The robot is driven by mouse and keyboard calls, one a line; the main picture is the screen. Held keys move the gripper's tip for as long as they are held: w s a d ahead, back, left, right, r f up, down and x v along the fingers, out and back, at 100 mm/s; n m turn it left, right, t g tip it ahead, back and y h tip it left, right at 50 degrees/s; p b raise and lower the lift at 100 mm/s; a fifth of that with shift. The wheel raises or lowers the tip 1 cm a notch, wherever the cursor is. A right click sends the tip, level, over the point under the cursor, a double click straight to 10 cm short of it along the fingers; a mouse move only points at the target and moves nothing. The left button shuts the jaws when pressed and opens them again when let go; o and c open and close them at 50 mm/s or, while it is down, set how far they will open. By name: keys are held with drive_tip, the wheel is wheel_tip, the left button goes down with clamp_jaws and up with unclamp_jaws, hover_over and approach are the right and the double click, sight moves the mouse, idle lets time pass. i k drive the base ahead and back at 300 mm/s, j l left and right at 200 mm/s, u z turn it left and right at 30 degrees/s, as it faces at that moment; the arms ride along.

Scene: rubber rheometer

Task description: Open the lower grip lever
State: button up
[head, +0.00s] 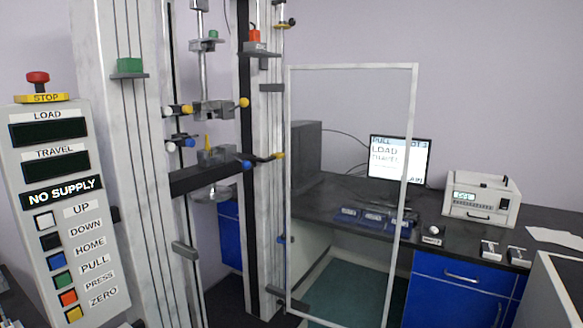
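The test frame stands left of centre with two grips between its columns. The upper grip (212,107) has a yellow knob on its right and white and yellow knobs on its left. Below it, the lower grip (215,157) sits just above a dark crosshead (205,178), with a small yellow upright piece on top. White and blue knobs show to its left. My gripper is not in view.
A control panel (58,205) with a red stop button stands at the near left; its sign reads NO SUPPLY. A white-framed clear guard door (415,150) stands right of the frame. Behind are a monitor (400,158), a bench instrument (481,198) and a dark worktop with blue drawers.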

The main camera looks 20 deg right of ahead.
sight(246, 165)
drive_tip(key=i+l+z, duration=0.1)
drive_tip(key=i+z, duration=0.15)
drive_tip(key=i, duration=0.85)
